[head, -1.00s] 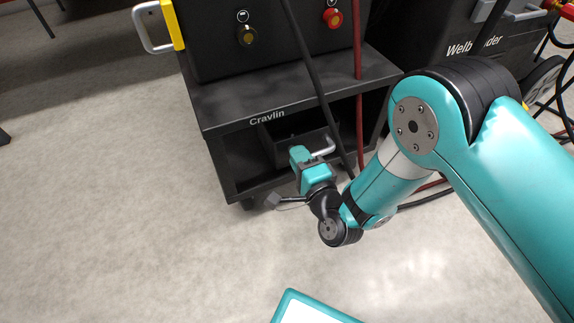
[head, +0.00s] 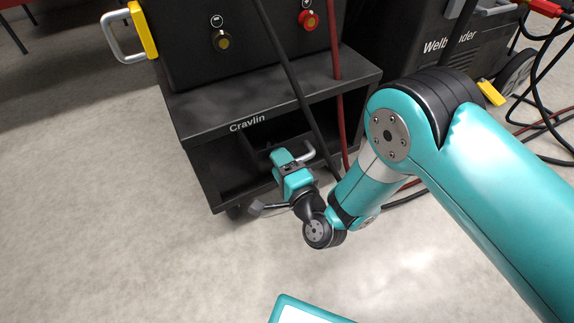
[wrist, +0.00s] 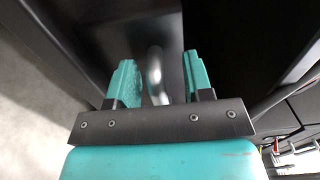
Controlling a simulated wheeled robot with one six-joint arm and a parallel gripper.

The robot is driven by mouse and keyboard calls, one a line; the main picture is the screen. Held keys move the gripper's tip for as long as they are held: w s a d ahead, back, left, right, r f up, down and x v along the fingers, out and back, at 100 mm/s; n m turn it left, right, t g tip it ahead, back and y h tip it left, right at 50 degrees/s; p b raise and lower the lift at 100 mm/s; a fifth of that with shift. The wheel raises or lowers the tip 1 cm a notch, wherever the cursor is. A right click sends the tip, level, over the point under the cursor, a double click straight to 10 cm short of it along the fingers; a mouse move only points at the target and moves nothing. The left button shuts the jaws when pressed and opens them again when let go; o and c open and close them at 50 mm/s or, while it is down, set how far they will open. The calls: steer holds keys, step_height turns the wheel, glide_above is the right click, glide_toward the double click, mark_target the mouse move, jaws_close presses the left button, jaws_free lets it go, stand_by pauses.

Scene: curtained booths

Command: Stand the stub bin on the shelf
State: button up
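The stub bin appears as a dark box (head: 270,143) in the open lower bay of the black Cravlin cart; its outline is hard to separate from the dark inside. Its pale metal handle (head: 309,154) sticks out towards me. In the wrist view the handle (wrist: 155,77) stands between the two teal fingers of my gripper (wrist: 161,82), with a gap on each side, and a dark panel lies behind it. My gripper (head: 295,162) is open at the front of the bay. The cart's lower shelf (head: 232,190) shows left of the gripper; its right part is hidden by my arm.
A black hose (head: 288,75) and a red hose (head: 337,90) hang down the cart's front, close right of my gripper. A second dark machine (head: 440,60) stands at the right, with cables on the floor.

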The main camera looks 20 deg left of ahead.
steer(key=shift+f, duration=0.1)
steer(key=shift+s, duration=0.1)
steer(key=p+v, duration=0.6)
steer(key=v, duration=0.5)
steer(key=w+d+r+n+g+h+p, duration=0.1)
steer(key=w+r+n+g+p, duration=0.15)
steer(key=r, duration=0.65)
steer(key=w+d+r+n+g+h+p, duration=0.1)
steer(key=w+r+n+h+p, duration=0.2)
steer(key=r, duration=0.6)
steer(key=w+d+r+n+g+p, duration=0.1)
steer(key=w+r+g+p, duration=0.2)
steer(key=r, duration=0.6)
steer(key=s+d+r+n+g+h+p, duration=0.3)
steer(key=s+d+r+n+p, duration=0.15)
steer(key=s+d+r, duration=0.65)
steer(key=s+d+r+n+g+h+p, duration=0.25)
steer(key=s+d+r+n+p, duration=0.35)
steer(key=d+r, duration=0.55)
step_height(320, 180, up, 38)
steer(key=a+m+p, duration=0.2)
steer(key=p, duration=3.4)
steer(key=shift+r, duration=0.25)
steer(key=shift+s+d, duration=0.1)
